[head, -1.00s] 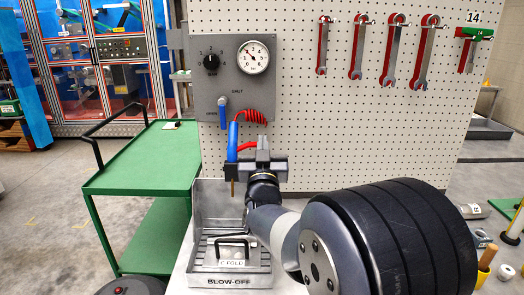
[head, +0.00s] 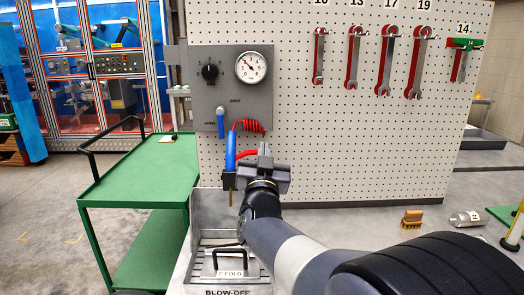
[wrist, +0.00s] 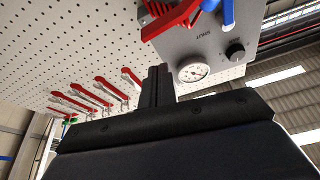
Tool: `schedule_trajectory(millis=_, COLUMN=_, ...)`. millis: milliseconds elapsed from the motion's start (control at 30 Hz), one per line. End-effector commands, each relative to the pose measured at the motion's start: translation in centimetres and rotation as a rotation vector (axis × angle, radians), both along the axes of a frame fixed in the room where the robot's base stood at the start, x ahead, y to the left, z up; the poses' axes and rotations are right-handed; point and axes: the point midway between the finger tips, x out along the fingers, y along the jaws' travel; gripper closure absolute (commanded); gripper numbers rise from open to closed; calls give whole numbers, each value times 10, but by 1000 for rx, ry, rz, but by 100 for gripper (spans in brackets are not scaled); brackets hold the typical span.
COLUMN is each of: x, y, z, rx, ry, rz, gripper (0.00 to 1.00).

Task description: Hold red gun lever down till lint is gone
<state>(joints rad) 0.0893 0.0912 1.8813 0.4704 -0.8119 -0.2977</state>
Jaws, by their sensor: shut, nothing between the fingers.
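The blow gun (head: 230,156) has a blue body and hangs upright below the grey panel, its thin nozzle pointing down. Its red lever (head: 247,154) sticks out to the right toward my gripper. My gripper (head: 264,152) is shut and empty, just right of the lever; I cannot tell whether it touches. In the wrist view the shut fingers (wrist: 158,82) stand upright, with the red lever (wrist: 172,20) and blue gun (wrist: 229,12) beyond them. The grey blow-off tray (head: 192,268) is below, holding a part labelled C FOLD (head: 230,262). I cannot make out any lint.
The grey panel (head: 204,95) carries a round gauge (head: 251,66), a black knob (head: 209,71) and a blue valve handle (head: 221,121). A red coiled hose (head: 248,125) hangs beside the gun. Wrenches (head: 354,60) hang on the pegboard. A green cart (head: 140,170) stands left.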

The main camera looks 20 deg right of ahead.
Motion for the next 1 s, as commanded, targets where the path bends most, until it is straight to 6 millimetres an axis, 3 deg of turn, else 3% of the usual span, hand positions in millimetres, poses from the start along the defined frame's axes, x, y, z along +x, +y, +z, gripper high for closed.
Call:
schedule_trajectory(millis=200, x=-37, y=18, z=-15, rx=1, ry=-4, rz=1, gripper=100)
schedule_trajectory(millis=400, x=-54, y=25, z=-21, rx=1, ry=-4, rz=0, gripper=100)
schedule_trajectory(millis=833, x=-56, y=26, z=-21, rx=0, ry=-3, rz=-1, gripper=100)
schedule_trajectory(millis=1000, x=-46, y=22, z=-18, rx=-1, ry=-1, rz=-1, gripper=100)
